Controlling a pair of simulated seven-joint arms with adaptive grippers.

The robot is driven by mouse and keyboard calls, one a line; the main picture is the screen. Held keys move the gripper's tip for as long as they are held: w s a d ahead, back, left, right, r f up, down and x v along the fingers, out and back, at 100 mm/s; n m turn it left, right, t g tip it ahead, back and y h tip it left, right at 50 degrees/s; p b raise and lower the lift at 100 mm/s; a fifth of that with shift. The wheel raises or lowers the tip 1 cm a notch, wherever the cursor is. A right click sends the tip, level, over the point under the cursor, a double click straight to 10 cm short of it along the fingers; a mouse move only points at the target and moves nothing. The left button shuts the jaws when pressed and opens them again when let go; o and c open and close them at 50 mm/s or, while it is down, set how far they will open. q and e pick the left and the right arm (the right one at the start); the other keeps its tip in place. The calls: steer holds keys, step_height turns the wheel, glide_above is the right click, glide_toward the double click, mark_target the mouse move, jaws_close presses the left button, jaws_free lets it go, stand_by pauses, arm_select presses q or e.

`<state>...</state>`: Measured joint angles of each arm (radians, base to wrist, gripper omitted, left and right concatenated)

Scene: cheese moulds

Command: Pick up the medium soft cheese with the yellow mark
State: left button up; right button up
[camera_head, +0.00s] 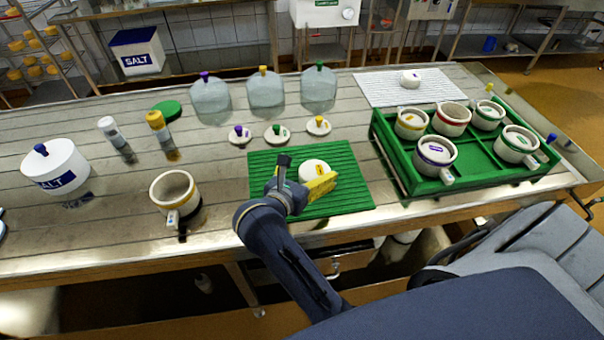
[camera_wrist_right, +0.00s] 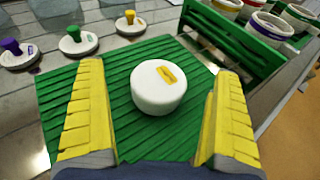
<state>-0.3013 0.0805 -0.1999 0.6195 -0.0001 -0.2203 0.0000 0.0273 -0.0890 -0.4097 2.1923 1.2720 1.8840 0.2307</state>
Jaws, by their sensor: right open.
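The soft cheese with the yellow mark (camera_head: 311,168) is a white round block on the green ribbed mat (camera_head: 350,192). In the right wrist view the cheese (camera_wrist_right: 158,88) lies flat, with its yellow mark on top, between and slightly beyond the yellow fingers. My right gripper (camera_head: 301,186) is over the mat, close to the cheese, and partly hides it in the head view. In the wrist view the right gripper (camera_wrist_right: 158,120) is open, with a gap between each finger and the cheese. My left gripper is not in view.
A green crate (camera_head: 387,160) with several white moulds stands right of the mat. Small knobbed lids (camera_head: 279,135) lie behind the mat, with clear domes (camera_head: 266,90) further back. A yellow-banded mug (camera_head: 173,190) stands to the left. Another white cheese (camera_head: 410,79) sits on a white mat at the back right.

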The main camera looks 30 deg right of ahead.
mark_target(315, 173)
steer(key=shift+s+a+f+g+y, duration=0.2)
steer(key=shift+s+a+f, duration=0.2)
steer(key=shift+f, duration=0.25)
steer(key=shift+s+a+f+g+y, duration=0.1)
steer(key=shift+s+a+f+y, duration=0.1)
steer(key=shift+s+a+f, duration=0.3)
steer(key=shift+w+d+f, duration=0.1)
steer(key=shift+f, duration=0.2)
steer(key=shift+x, duration=3.65)
steer(key=shift+c, duration=0.2)
steer(key=c, duration=0.9)
